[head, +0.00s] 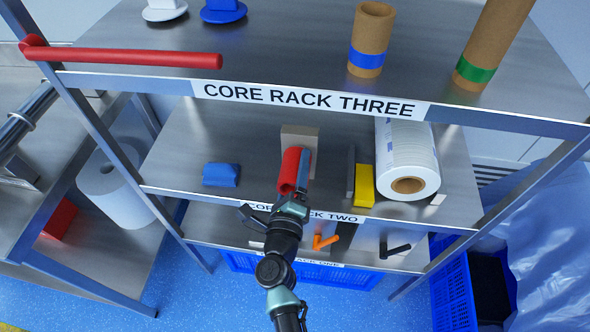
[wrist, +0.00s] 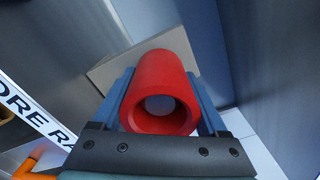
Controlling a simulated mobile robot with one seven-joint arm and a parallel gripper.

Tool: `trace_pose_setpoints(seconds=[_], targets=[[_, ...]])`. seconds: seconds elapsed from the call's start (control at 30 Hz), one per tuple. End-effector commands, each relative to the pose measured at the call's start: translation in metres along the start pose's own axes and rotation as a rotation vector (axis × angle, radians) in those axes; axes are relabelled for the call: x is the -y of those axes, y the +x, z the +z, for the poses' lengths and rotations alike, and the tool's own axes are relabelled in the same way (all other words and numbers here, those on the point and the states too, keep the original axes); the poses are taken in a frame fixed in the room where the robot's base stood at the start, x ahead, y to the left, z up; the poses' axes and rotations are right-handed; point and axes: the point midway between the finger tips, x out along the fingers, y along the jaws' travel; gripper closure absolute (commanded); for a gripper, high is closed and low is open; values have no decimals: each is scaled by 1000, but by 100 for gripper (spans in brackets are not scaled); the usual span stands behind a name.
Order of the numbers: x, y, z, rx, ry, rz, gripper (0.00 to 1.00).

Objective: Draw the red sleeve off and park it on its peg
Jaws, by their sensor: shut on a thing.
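The red sleeve (head: 289,170) is a short hollow tube on the middle shelf, in front of a beige block (head: 301,137). My gripper (head: 298,178) is shut on it, with one blue-grey finger along each side. In the wrist view the sleeve (wrist: 155,72) lies between the fingers (wrist: 160,95) with its open end toward me. A pale round shape (wrist: 159,104) shows inside its bore; I cannot tell whether it is a spindle end or the block behind. The sleeve's far end is at or near the beige block (wrist: 110,66); contact is hidden. No peg is clearly identifiable.
A long red bar (head: 130,57) runs along the upper shelf's front left. A blue block (head: 221,174) lies left of the sleeve; a yellow block (head: 364,186) and white roll (head: 406,150) stand right. Orange (head: 325,241) and black (head: 396,251) handles are below.

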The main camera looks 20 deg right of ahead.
Motion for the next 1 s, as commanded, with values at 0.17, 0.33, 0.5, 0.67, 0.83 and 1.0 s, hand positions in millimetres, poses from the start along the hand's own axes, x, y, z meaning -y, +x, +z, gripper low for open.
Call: trace_pose_setpoints(seconds=[0.17, 0.33, 0.5, 0.67, 0.83, 1.0], targets=[[0, 5, 0, 0, 1, -1, 91], [0, 9, 0, 0, 0, -1, 91], [1, 14, 0, 0, 1, -2, 91], [1, 14, 0, 0, 1, -1, 1], [0, 14, 0, 0, 0, -1, 0], [-1, 8, 0, 0, -1, 2, 0]])
